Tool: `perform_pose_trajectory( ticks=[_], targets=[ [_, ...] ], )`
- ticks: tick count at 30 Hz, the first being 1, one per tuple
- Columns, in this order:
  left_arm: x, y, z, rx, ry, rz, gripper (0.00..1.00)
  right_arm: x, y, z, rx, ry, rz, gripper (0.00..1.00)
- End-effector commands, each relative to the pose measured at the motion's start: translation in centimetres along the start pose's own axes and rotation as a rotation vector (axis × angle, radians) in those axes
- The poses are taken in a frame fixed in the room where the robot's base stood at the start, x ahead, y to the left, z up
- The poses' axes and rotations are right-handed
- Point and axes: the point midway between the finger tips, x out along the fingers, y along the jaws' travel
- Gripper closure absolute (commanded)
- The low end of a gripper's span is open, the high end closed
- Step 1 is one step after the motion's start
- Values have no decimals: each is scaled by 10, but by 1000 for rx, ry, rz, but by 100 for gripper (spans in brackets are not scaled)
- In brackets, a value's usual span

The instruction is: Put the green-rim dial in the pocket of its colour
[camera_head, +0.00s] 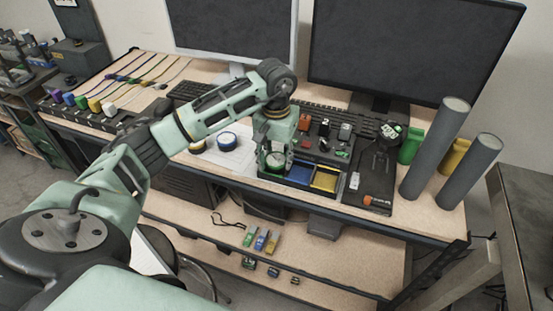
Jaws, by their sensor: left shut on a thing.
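My left gripper (276,155) points down at the left end of a dark pocket tray (312,189) on the bench. It is shut on the green-rim dial (277,161), which shows as a green-edged, pale disc between the fingers. The dial is at or just above the tray's left pocket; I cannot tell if it touches the floor there. That pocket's colour is mostly hidden by the gripper and dial. The blue pocket (299,175) is in the middle and the yellow pocket (325,180) at the right; both look empty. My right gripper is not in view.
A blue-rim dial (228,141) and a partly hidden yellow-rim dial (196,147) lie left of the tray. Small parts stand behind it. A black board (371,197) and tall grey cylinders (435,148) stand to the right. Monitors (408,50) rise behind.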

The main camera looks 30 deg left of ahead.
Motion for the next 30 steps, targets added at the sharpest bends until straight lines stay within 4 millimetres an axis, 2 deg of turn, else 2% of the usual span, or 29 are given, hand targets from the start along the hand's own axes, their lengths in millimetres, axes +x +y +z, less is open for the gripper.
perform_pose_trajectory(
  ticks=[1, 2, 3, 8, 25, 30],
  targets=[
    [16, 2, 8, 3, -29, -3, 88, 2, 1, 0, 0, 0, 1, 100],
    [16, 3, 8, 3, -29, -2, 88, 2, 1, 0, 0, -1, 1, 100],
    [16, 3, 9, 3, -30, -2, 56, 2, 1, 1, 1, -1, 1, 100],
    [16, 4, 9, 4, -32, -1, 42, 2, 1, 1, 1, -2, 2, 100],
    [14, 3, 10, 7, -32, -4, 41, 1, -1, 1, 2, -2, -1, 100],
    [5, 3, 9, 7, -32, -4, 41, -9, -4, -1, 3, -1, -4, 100]
  ],
)
